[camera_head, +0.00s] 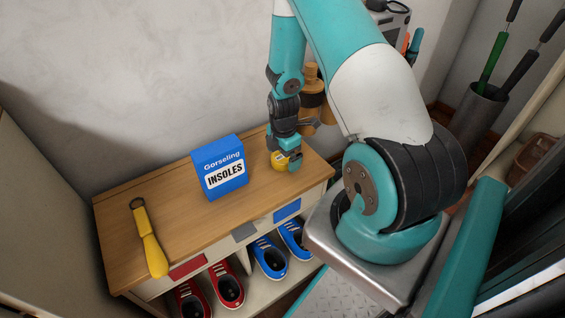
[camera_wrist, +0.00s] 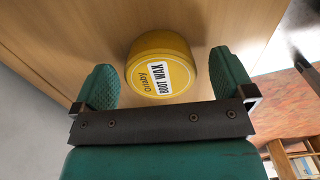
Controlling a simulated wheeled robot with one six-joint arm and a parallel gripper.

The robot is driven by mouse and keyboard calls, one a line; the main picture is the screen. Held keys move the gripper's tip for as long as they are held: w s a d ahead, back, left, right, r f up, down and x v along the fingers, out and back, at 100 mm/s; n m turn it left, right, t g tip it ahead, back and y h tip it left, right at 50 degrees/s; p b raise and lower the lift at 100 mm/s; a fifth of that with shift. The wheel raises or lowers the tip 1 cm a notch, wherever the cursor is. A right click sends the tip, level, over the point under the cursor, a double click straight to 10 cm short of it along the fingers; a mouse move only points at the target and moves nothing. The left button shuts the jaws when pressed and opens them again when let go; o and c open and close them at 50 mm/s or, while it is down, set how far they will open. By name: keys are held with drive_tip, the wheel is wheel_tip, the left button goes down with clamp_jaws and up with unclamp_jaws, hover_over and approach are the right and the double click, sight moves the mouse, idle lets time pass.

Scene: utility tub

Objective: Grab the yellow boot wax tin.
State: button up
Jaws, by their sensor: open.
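The yellow boot wax tin (camera_wrist: 150,50) stands on the wooden top of the shoe bench (camera_head: 130,231), with its white label facing the wrist camera. In the head view the tin (camera_head: 278,160) is at the right part of the bench top, partly hidden by my gripper (camera_head: 290,163). In the wrist view my gripper (camera_wrist: 165,82) is open, with one green finger on each side of the tin. A small gap shows at the left finger.
A blue insoles box (camera_head: 219,167) stands left of the tin. A yellow-handled tool (camera_head: 149,242) lies at the bench's left end. Red shoes (camera_head: 228,284) and blue shoes (camera_head: 269,257) sit on the shelf below. A wall runs behind the bench.

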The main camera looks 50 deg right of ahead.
drive_tip(key=shift+f, duration=0.55)
drive_tip(key=c, duration=1)
drive_tip(key=shift+r, duration=0.15)
drive_tip(key=shift+c, duration=0.2)
